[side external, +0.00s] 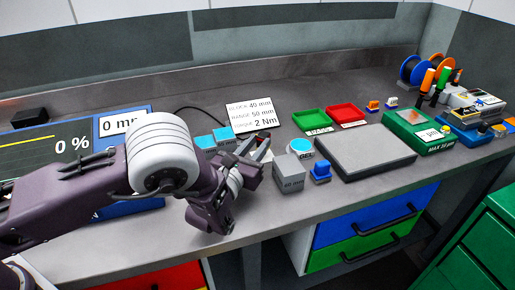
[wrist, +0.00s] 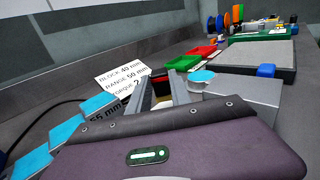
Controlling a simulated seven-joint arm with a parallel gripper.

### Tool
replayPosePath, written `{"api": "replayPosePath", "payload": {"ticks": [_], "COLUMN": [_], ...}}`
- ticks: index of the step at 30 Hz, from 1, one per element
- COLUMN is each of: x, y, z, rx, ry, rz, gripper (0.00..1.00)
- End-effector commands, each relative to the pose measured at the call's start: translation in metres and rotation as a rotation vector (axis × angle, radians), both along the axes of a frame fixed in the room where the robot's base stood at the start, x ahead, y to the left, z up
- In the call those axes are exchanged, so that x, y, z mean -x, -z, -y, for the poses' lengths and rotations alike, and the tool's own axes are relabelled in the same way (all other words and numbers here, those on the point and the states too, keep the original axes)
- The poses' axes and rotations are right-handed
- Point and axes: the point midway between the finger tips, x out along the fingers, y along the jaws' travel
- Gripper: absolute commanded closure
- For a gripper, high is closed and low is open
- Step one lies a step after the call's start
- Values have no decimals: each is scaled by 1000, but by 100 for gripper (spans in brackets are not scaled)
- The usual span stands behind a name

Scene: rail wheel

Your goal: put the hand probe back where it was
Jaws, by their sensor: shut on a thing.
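My gripper (side external: 262,151) reaches low over the bench, between the cyan-topped blocks and the grey 40 mm block (side external: 289,174). In the wrist view its two grey fingers (wrist: 163,92) are close together around a small, mostly hidden thing, which I take to be the hand probe. Only a small reddish and yellowish patch shows between the fingers, so its shape and whether it touches the bench cannot be told. A dark cable (side external: 205,112) runs along the bench toward the blocks. A small blue piece (side external: 320,171) stands to the right of the grey block.
Cyan-topped blocks (side external: 206,142) stand left of my gripper; a cyan-topped gel pot (side external: 300,148) stands right. Behind is a printed card (side external: 251,114). A display (side external: 60,150) reads 0 %. Green (side external: 312,121) and red (side external: 346,114) trays and a grey pad (side external: 365,150) lie to the right.

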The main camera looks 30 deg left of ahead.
Motion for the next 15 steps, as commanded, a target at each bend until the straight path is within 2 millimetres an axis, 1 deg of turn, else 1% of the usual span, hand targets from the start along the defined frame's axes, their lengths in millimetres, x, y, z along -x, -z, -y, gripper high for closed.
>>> {"api": "replayPosePath", "payload": {"ticks": [1, 3, 10, 15], "x": [0, 0, 0, 0], "y": [7, 11, 11, 16], "z": [0, 0, 0, 0], "rx": [-1, 1, 1, 0], "ry": [-1, -1, -1, -1], "rz": [-1, 0, 0, 0], "gripper": [100, 100, 100, 100]}}
